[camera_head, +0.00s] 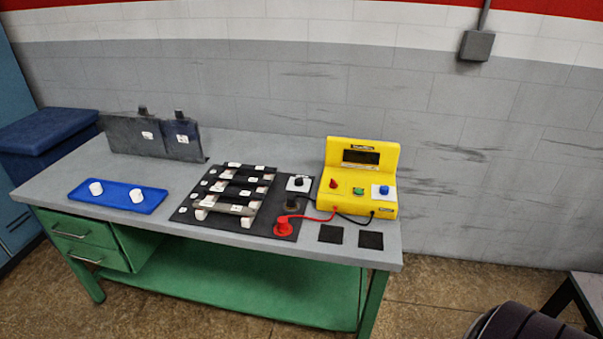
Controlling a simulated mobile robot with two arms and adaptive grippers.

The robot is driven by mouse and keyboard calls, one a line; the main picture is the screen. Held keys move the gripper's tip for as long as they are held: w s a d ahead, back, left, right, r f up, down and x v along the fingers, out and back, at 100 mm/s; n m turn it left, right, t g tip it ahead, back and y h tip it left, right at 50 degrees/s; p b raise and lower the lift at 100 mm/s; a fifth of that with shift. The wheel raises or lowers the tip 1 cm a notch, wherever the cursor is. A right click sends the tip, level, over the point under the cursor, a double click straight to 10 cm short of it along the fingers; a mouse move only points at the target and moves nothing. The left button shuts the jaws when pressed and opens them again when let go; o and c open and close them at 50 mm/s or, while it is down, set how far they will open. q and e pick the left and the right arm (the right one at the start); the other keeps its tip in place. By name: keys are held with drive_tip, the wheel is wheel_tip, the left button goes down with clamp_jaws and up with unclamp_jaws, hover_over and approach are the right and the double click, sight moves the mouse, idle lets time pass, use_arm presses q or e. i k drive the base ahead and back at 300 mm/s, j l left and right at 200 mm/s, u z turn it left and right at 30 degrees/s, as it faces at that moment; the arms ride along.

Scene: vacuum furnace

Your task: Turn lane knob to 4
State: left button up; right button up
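A black knob (298,182) sits on a small white plate at the right end of the black rack board; it may be the lane knob. Its pointer and any numbers are too small to read. The black board (190,213) carries several dark bars on white blocks with small white labels. A yellow instrument box (345,205) stands to the right, with a dark display (361,157), a red knob (333,183), a green button (358,190) and a blue knob (384,190). Neither gripper is in view.
A blue tray (110,203) with two white pieces lies on the left of the grey-topped green bench (160,223). Dark upright panels (117,137) stand behind it. A red lead (305,217) runs from a red plug (284,229) to the yellow box. Two black squares (331,234) lie at the front right.

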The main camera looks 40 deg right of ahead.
sight(299, 182)
drive_tip(key=l+u, duration=0.3)
drive_tip(key=l, duration=2.85)
